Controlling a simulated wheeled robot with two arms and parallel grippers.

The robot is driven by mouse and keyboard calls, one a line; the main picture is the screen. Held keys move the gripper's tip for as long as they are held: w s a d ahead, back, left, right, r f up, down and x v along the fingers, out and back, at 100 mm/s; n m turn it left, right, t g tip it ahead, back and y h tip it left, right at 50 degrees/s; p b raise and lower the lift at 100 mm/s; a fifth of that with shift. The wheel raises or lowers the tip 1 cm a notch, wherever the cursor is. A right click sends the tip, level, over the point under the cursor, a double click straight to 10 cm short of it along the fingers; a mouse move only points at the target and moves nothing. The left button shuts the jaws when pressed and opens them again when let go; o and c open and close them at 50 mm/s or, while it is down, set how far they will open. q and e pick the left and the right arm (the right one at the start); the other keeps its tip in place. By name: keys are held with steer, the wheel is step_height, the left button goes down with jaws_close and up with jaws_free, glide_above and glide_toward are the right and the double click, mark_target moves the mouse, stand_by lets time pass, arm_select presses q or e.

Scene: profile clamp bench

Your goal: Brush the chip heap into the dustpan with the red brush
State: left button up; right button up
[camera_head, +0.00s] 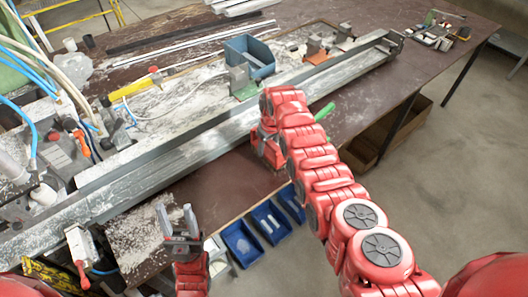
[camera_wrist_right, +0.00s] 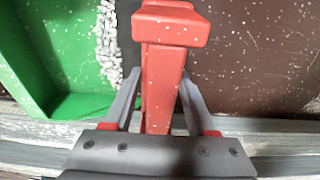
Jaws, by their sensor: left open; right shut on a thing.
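In the right wrist view the red brush (camera_wrist_right: 163,95) stands between the fingers of my right gripper (camera_wrist_right: 160,88), which is shut on it. The green dustpan (camera_wrist_right: 75,50) lies at the left of that view, partly cut off. The pale chip heap (camera_wrist_right: 107,48) is a narrow strip between the dustpan's right edge and the brush; part of it may be hidden. In the head view a green strip (camera_head: 325,112), apparently the dustpan, shows beside my right arm, which hides the brush and heap. My left gripper (camera_head: 177,222) is open and empty over the near bench edge.
A long metal profile (camera_head: 170,150) runs diagonally across the bench. A blue bin (camera_head: 250,58) and clamps stand behind it. Blue trays (camera_head: 242,243) sit below the near edge. Hoses and tools crowd the left. The brown bench top (camera_head: 410,65) is fairly clear at right.

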steer(key=shift+w+d+b, duration=0.5)
steer(key=shift+d+b, duration=0.25)
steer(key=shift+b, duration=0.5)
steer(key=shift+w+d+r, duration=0.1)
steer(key=shift+d, duration=0.05)
steer(key=shift+r, duration=0.1)
steer(key=w+d+b, duration=0.1)
steer(key=b, duration=0.2)
steer(key=shift+d+b, duration=0.15)
steer(key=shift+b, duration=0.2)
steer(key=shift+w+d, duration=0.15)
steer(key=shift+r, duration=0.3)
